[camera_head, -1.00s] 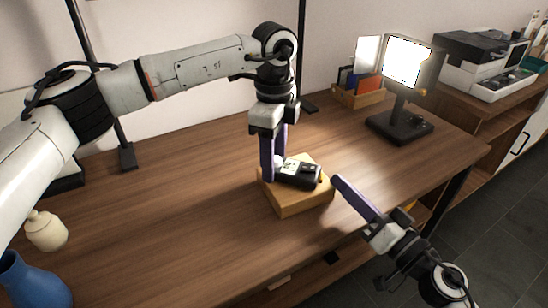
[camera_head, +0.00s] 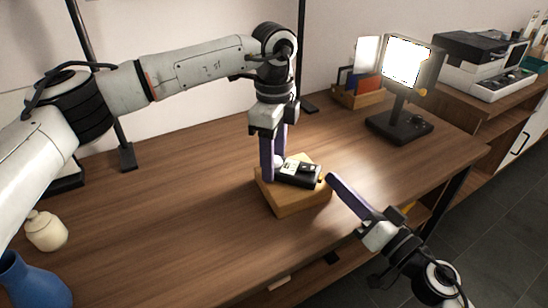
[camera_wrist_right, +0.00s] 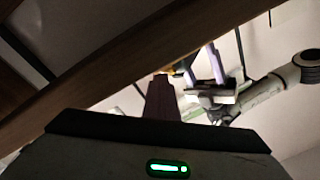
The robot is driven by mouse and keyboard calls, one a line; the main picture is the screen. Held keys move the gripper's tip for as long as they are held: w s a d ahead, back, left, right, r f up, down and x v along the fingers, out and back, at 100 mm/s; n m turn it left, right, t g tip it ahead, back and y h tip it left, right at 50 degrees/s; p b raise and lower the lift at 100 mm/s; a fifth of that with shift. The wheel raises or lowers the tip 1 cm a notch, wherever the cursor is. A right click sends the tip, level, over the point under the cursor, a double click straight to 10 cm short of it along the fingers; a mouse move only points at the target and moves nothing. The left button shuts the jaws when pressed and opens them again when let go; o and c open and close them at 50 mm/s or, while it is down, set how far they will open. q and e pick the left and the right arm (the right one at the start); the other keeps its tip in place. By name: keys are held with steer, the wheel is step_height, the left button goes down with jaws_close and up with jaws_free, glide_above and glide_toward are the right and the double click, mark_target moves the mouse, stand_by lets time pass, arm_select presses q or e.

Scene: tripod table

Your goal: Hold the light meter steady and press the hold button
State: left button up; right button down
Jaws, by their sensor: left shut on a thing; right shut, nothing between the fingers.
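The light meter (camera_head: 299,174) is a dark device with a pale face, resting on a wooden block (camera_head: 292,200) on the table. My left gripper (camera_head: 273,170) points down and is shut on the meter's left end. My right gripper (camera_head: 331,178) is shut and empty. Its tip is close to the meter's right end; I cannot tell whether it touches. In the right wrist view, the right gripper's fingers (camera_wrist_right: 161,98) point toward the left gripper (camera_wrist_right: 217,66), and the meter is mostly hidden. The hold button is too small to make out.
A lit lamp (camera_head: 406,64) stands at the back right on a dark base. A cream bottle (camera_head: 46,231) and a blue vase (camera_head: 32,284) are at the front left. The table (camera_head: 170,210) is clear around the block.

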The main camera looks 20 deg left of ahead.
steer(key=shift+s+a+f, duration=0.1)
steer(key=shift+a+f, duration=0.1)
steer(key=shift+d, duration=0.1)
steer(key=shift+d+f, duration=0.15)
steer(key=shift+d, duration=0.45)
steer(key=shift+d, duration=0.1)
steer(key=shift+d+r, duration=0.2)
steer(key=shift+d, duration=2.8)
arm_select(q)
steer(key=o, duration=1.2)
